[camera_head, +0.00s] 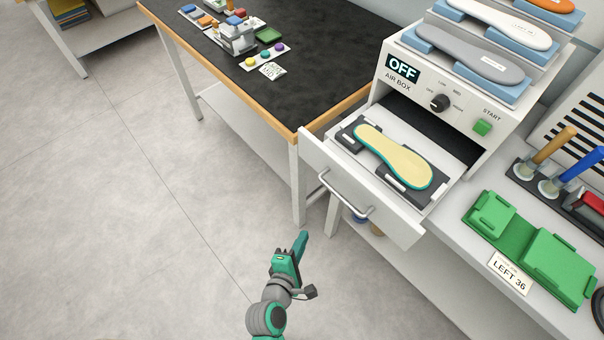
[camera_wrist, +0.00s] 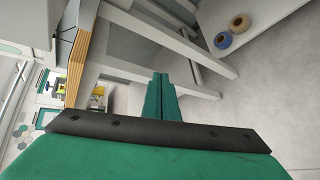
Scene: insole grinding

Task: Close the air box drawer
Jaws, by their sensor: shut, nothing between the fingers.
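The air box (camera_head: 450,95) is a white machine with an "OFF" display, a knob and a green START button. Its drawer (camera_head: 392,213) is pulled out toward the lower left, with a metal bar handle (camera_head: 346,196) on its front. A yellow insole (camera_head: 395,156) with a teal edge lies in the drawer on dark supports. My gripper (camera_head: 301,240) is shut and empty, in front of the drawer and left of the handle, apart from it. In the wrist view the shut green fingers (camera_wrist: 161,98) point at table legs and floor; the handle is not clearly seen there.
A dark-topped table (camera_head: 290,95) with wooden edging stands left of the air box. Green blocks (camera_head: 530,245) and a "LEFT 36" card (camera_head: 509,269) lie on the white bench at right. Tape rolls (camera_wrist: 238,23) sit on a lower shelf. The floor at left is clear.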

